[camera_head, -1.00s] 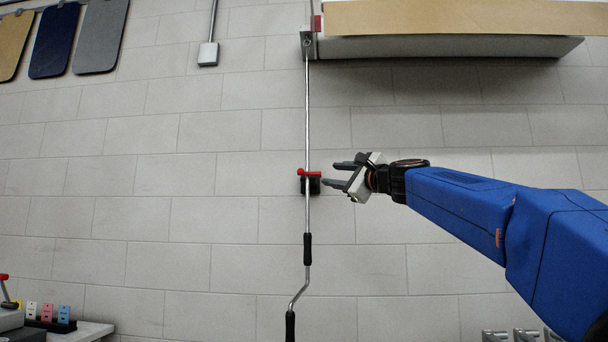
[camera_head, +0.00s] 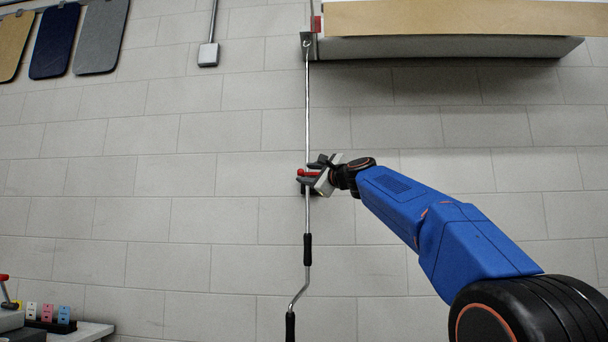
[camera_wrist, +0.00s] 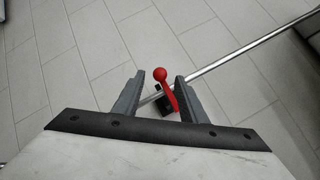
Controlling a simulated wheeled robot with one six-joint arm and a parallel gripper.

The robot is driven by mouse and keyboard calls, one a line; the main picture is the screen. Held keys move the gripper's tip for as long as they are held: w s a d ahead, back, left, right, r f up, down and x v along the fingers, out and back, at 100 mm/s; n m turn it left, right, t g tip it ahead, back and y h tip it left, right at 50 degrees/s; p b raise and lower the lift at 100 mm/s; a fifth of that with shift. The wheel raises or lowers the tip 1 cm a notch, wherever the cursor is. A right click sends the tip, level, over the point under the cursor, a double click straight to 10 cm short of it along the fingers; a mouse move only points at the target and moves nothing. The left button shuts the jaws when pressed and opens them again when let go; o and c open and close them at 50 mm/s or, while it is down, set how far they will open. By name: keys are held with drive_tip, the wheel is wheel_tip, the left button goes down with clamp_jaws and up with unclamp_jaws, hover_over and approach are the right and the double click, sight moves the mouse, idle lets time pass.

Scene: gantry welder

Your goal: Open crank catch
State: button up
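The crank catch is a small black block with a red lever ending in a red ball. The lever (camera_head: 306,173) lies across the thin metal crank rod (camera_head: 307,110) on the wall. In the wrist view the red lever (camera_wrist: 167,88) stands between my two fingers, nearer the right one, and the black block (camera_wrist: 161,103) is partly hidden below it. My gripper (camera_head: 312,171) is at the catch, its fingers open on either side of the lever. In the wrist view my gripper (camera_wrist: 158,88) shows a gap left of the lever; contact at the right finger is unclear.
The rod hangs from a bracket (camera_head: 308,42) by a wall box with a tan front (camera_head: 460,18). Black grips (camera_head: 307,249) and a bent crank end sit below the catch. A shelf (camera_head: 85,332) stands at lower left. The wall around the catch is clear.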

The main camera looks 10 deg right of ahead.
drive_tip(key=shift+x, duration=1.35)
clamp_jaws()
